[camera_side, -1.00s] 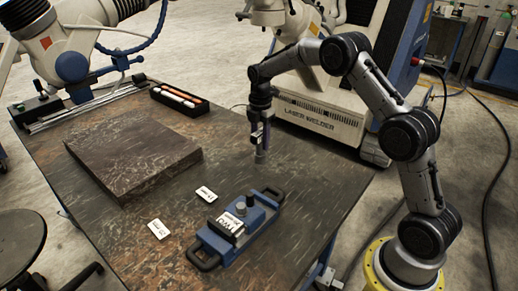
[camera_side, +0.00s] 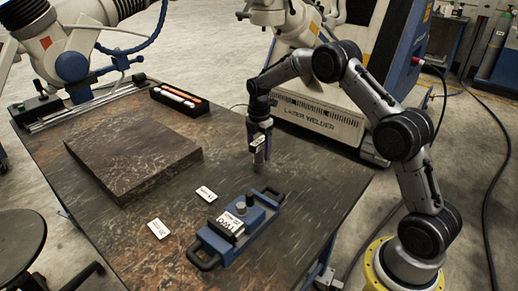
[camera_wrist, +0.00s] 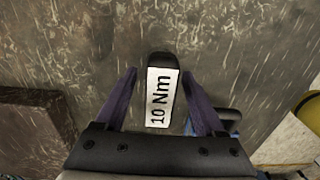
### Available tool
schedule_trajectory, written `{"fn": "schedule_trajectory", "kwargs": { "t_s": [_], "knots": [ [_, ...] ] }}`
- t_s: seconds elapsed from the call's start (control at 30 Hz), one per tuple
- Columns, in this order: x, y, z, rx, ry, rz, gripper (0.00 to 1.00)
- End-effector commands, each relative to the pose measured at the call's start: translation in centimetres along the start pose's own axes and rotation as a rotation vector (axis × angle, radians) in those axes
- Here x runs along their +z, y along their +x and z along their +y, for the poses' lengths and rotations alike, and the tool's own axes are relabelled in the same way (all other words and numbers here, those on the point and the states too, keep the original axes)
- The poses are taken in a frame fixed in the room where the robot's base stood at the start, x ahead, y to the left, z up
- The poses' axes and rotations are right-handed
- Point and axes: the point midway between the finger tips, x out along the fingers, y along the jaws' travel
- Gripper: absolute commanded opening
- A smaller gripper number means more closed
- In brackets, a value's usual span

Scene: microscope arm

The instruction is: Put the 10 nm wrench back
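The 10 Nm wrench (camera_wrist: 162,60) shows in the wrist view as a dark body with a white "10 Nm" label, between the two fingers of my gripper (camera_wrist: 160,72). Table surface is visible on both sides of it, so the fingers look open around it without gripping. In the side view my gripper (camera_side: 260,160) points down above the table, behind the blue fixture. A white label (camera_side: 257,141) shows at the fingers there. The wrench's lower end is hidden, and I cannot tell whether it touches the table.
The blue fixture (camera_side: 263,217) with black handles carries a white-labelled block (camera_side: 230,223). Two white labels (camera_side: 206,194) (camera_side: 159,229) lie left of it. A dark slab (camera_side: 133,155) and a black tray (camera_side: 180,101) with light-coloured rods stand farther left and back.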

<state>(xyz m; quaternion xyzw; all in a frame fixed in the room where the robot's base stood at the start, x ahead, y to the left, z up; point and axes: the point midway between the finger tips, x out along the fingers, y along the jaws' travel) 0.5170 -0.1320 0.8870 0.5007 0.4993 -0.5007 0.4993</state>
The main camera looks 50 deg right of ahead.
Motion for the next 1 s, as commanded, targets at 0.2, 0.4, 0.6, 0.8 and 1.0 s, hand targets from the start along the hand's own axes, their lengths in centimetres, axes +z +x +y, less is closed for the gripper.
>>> {"fn": "schedule_trajectory", "kwargs": {
  "t_s": [0.2, 0.4, 0.6, 0.8, 1.0],
  "knots": [
    [0.0, 0.0, 0.0, 0.0, 0.0, 0.0, 0.71],
    [0.0, -1.2, 0.1, 0.002, 0.0, -0.001, 0.71],
    [0.0, -5.0, 0.1, 0.005, 0.0, -0.001, 0.71],
    [0.0, -8.9, 0.1, 0.003, 0.0, -0.001, 0.71],
    [0.0, -11.5, 0.0, 0.001, 0.0, 0.0, 0.71]
  ]
}}
